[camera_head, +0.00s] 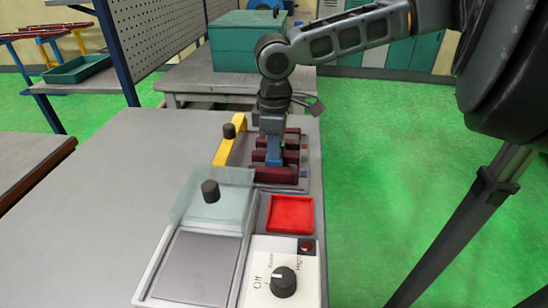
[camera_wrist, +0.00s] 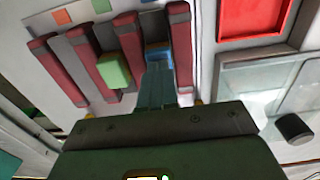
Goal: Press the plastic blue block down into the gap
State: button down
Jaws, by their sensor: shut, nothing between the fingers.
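The blue block (camera_wrist: 158,54) sits low in a gap between two dark red bars of the stator holder in the wrist view. My gripper (camera_wrist: 157,68) is shut and empty, its blue-grey fingers pointing at the block, with the tips at or just over it. The fingers hide part of the block, so I cannot tell whether they touch it. In the head view my gripper (camera_head: 273,163) points straight down among the dark red bars (camera_head: 275,174); the block cannot be told apart from the fingers there.
A green block (camera_wrist: 114,71) rests in another gap of the holder. Orange (camera_wrist: 62,17) and green (camera_wrist: 101,5) marks lie along its edge. A yellow handle (camera_head: 226,146), red tray (camera_head: 290,214), clear lid with black knob (camera_head: 211,191) and dial panel (camera_head: 283,281) stand nearby. The table's left is clear.

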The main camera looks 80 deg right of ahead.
jog(key=shift+s+a+f, duration=0.1)
jog(key=shift+f, duration=0.05)
notch_tip(320, 180, up, 7)
jog(key=p, duration=0.7)
dwell(0.7)
